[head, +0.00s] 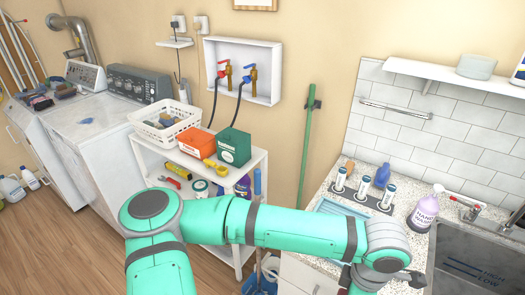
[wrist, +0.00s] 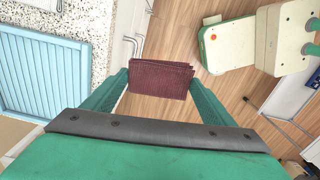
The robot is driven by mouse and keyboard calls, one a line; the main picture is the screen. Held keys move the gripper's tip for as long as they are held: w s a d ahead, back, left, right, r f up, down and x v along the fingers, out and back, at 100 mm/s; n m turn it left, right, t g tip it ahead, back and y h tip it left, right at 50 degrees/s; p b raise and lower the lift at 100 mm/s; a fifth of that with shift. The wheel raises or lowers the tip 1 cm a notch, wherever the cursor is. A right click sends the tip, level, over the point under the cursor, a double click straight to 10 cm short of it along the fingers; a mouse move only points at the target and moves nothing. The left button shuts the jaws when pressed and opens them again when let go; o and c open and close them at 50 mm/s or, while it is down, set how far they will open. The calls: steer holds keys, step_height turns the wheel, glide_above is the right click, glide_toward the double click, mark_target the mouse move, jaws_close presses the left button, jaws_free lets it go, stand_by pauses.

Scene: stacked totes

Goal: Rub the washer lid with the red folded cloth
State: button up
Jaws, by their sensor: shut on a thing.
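The red folded cloth (wrist: 160,84) is dark red and layered. It sits between the two green fingers of my gripper (wrist: 160,78) in the wrist view, held above the wooden floor beside the counter. My gripper is shut on it. In the head view my arm reaches right to the sink counter, and the cloth cannot be made out there. The washer lid (head: 112,107) is white and closed, at the left of the head view, with a small bluish patch (head: 88,121) on it. The cloth is far from the lid.
A white shelf cart (head: 150,152) stands between washer and counter, carrying a white basket (head: 160,128), an orange box (head: 198,144) and a green box (head: 233,147). Bottles and a sink (head: 470,255) occupy the counter. A ribbed light-blue panel (wrist: 45,75) lies left in the wrist view.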

steer(key=w+a+f+m, duration=0.4)
steer(key=a+f, duration=0.2)
steer(key=f, duration=0.3)
steer(key=w+a+f+m, duration=0.4)
steer(key=w+a+f, duration=0.1)
steer(key=f, duration=0.4)
steer(key=w+a+f+m, duration=0.4)
steer(key=a+f, duration=0.4)
steer(key=f, duration=0.2)
steer(key=shift+w+m, duration=0.2)
steer(key=shift+m, duration=0.3)
steer(key=shift+a, duration=0.1)
